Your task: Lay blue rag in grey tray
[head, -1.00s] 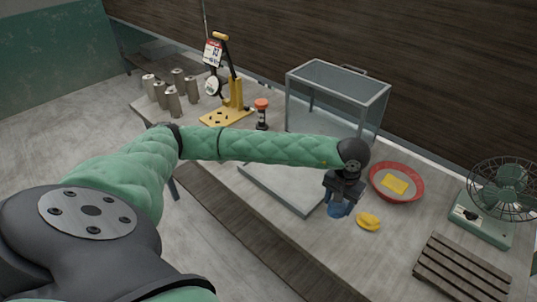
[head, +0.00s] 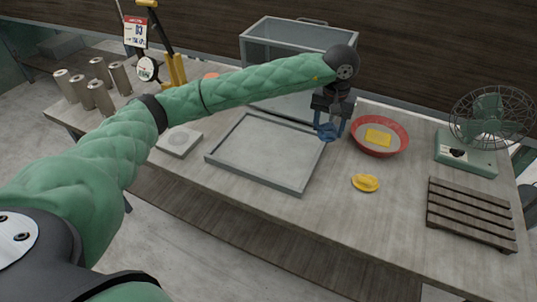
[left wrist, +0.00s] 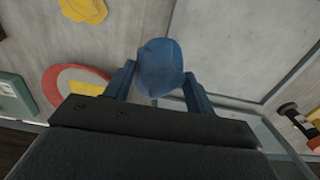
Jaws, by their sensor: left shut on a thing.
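The blue rag (left wrist: 160,66) is a bunched lump pinched between the blue fingers of my left gripper (head: 328,132). My left gripper is shut on it. In the head view, the gripper and rag show beside the back right corner of the grey tray (head: 234,170), between the tray and the red bowl; the height above the table is hard to tell. The tray is a shallow, square, empty tray lying flat on the table. In the left wrist view, the tray (left wrist: 225,45) lies to the right of the rag, which overlaps its edge. My right gripper is not in view.
A red bowl (head: 356,144) with a yellow block (head: 378,138) stands right of the tray. A crumpled yellow cloth (head: 366,183) lies in front of it. A glass-sided box (head: 270,50) stands behind the tray. A slatted board (head: 470,212) and a fan (head: 490,115) are at the right.

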